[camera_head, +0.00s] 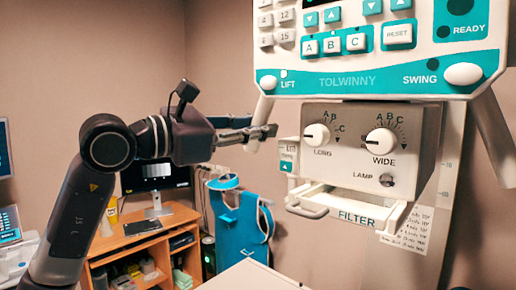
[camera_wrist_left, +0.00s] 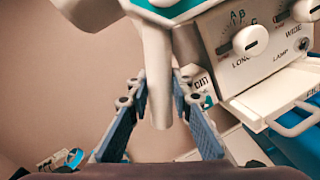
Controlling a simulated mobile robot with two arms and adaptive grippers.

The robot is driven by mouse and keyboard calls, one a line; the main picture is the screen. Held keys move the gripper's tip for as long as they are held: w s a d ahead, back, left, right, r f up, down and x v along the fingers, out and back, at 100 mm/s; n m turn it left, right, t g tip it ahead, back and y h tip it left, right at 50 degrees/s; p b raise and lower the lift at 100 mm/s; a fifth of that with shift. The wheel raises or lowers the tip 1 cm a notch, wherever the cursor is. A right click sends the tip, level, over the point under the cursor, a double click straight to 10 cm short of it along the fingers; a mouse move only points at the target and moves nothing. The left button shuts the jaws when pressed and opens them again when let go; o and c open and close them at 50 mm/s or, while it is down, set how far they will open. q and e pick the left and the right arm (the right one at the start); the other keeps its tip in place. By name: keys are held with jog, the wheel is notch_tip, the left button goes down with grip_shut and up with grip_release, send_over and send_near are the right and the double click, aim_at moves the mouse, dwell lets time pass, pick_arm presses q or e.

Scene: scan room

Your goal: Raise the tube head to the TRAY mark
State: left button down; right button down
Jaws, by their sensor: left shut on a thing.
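The tube head has a white and teal control panel (camera_head: 365,85) and a grey collimator box (camera_head: 345,120) with two dials below it. A white handle (camera_head: 263,108) hangs from the panel's left end. My left gripper (camera_head: 262,133) is at this handle, its fingers shut on the lower part. In the left wrist view the handle (camera_wrist_left: 158,75) runs down between the two fingers (camera_wrist_left: 162,112). A second white handle (camera_head: 497,135) hangs at the right end. A small label with a teal arrow (camera_head: 286,160) sits left of the collimator; its lettering is not clear. I cannot make out a TRAY mark. My right gripper is not in view.
A white filter tray frame (camera_head: 330,213) juts out under the collimator. A white LIFT knob (camera_head: 268,82) and a SWING knob (camera_head: 463,74) are on the panel. A wooden desk with a monitor (camera_head: 156,176) and a blue apron (camera_head: 238,222) stand behind my arm.

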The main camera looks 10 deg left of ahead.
pick_arm(q)
jog(key=shift+w+a+f, duration=0.1)
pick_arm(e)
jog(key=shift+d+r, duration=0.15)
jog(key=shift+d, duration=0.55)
pick_arm(q)
jog(key=c, duration=2.1)
grip_release()
jog(key=o, duration=0.4)
jog(key=shift+s+a, duration=0.15)
jog(key=shift+s, duration=0.1)
jog(key=v, duration=1.1)
jog(key=shift+s+a, duration=0.2)
jog(key=shift+a, duration=0.05)
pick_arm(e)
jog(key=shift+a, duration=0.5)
